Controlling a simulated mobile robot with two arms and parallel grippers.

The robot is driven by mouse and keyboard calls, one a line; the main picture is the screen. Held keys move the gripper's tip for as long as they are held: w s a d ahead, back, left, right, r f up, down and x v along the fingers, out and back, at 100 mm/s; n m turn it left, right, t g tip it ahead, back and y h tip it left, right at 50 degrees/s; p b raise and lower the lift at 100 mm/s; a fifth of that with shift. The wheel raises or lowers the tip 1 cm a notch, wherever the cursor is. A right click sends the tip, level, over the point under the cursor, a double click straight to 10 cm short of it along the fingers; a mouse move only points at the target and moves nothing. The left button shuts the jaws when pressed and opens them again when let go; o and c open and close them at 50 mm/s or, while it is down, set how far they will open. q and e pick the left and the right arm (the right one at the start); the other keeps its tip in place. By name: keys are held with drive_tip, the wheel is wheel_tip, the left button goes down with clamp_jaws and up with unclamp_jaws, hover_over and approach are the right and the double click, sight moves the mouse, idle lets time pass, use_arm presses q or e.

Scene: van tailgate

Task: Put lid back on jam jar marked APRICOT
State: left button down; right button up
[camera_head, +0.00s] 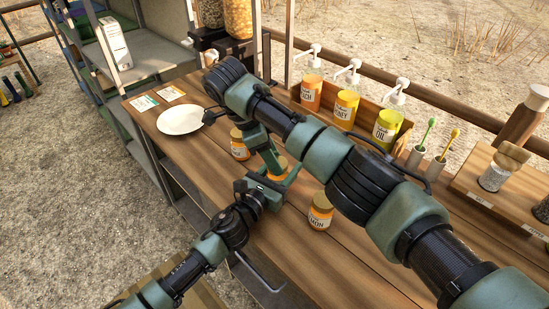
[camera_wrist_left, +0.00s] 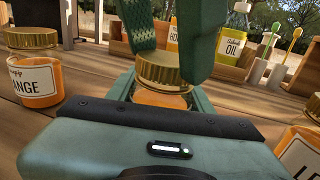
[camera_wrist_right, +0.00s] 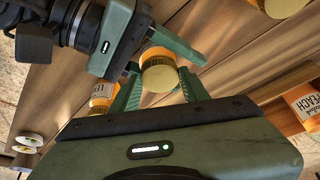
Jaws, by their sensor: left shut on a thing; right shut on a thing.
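An orange jam jar (camera_wrist_left: 160,99) stands on the table between the fingers of my left gripper (camera_head: 272,181), which is shut on its body. Its label is hidden, so I cannot read the name. A gold lid (camera_wrist_left: 163,69) is at the jar's mouth, between the fingers of my right gripper (camera_wrist_right: 161,84), which comes down from above and is shut on it. The lid (camera_wrist_right: 158,77) looks level and in line with the jar; I cannot tell whether it is fully seated. In the head view the right arm partly covers the jar (camera_head: 278,165).
A lidded ORANGE jar (camera_wrist_left: 32,75) stands to the left and a lidded jar (camera_head: 320,214) to the right. Pump bottles (camera_head: 345,106) stand in a wooden box at the back. A white plate (camera_head: 181,119) and two cards (camera_head: 144,103) lie at the far left.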

drive_tip(key=shift+w+a+r+m+g, duration=0.1)
drive_tip(key=shift+w+m+g, duration=0.1)
drive_tip(key=shift+m, duration=0.4)
drive_tip(key=shift+w+m+g, duration=0.1)
drive_tip(key=shift+m+g, duration=0.1)
drive_tip(key=shift+m, duration=0.4)
drive_tip(key=shift+s+m, duration=0.15)
drive_tip(key=shift+m, duration=0.35)
drive_tip(key=o, duration=1.3)
drive_tip(key=shift+r, duration=2.15)
drive_tip(key=shift+g, duration=0.3)
drive_tip(key=shift+c, duration=0.4)
